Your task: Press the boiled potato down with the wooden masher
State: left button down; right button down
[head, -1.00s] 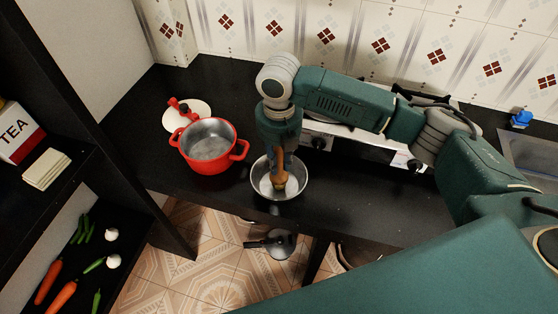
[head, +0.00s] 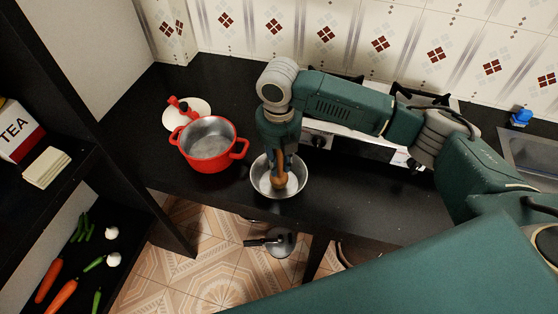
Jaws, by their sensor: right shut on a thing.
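The wooden masher (head: 278,181) is brown and points down into a steel bowl (head: 302,181) on the dark counter. My right gripper (head: 277,167) is shut on the masher from above, with its fingers over the bowl. The masher's lower end is inside the bowl, low near its bottom. I cannot make out the potato for sure; the masher and gripper cover the middle of the bowl. My left gripper is not in view.
A red pot (head: 207,146) stands left of the bowl, with its white and red lid (head: 187,114) behind it. The stove (head: 345,143) is behind my right arm. A sink (head: 530,150) is at the right. Shelves with vegetables are at the left.

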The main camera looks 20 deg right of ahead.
jog(key=shift+f, duration=0.8)
jog(key=shift+s+f+p, duration=0.2)
jog(key=shift+p, duration=0.2)
dwell(0.7)
jog(key=shift+p, duration=0.9)
dwell(0.7)
jog(key=shift+w+d+r+p, duration=0.1)
jog(key=shift+w+r+p, duration=0.1)
jog(key=shift+p, duration=0.75)
dwell(0.9)
jog(key=shift+s+f, duration=0.15)
dwell(0.3)
jog(key=shift+p, duration=1.25)
dwell(0.9)
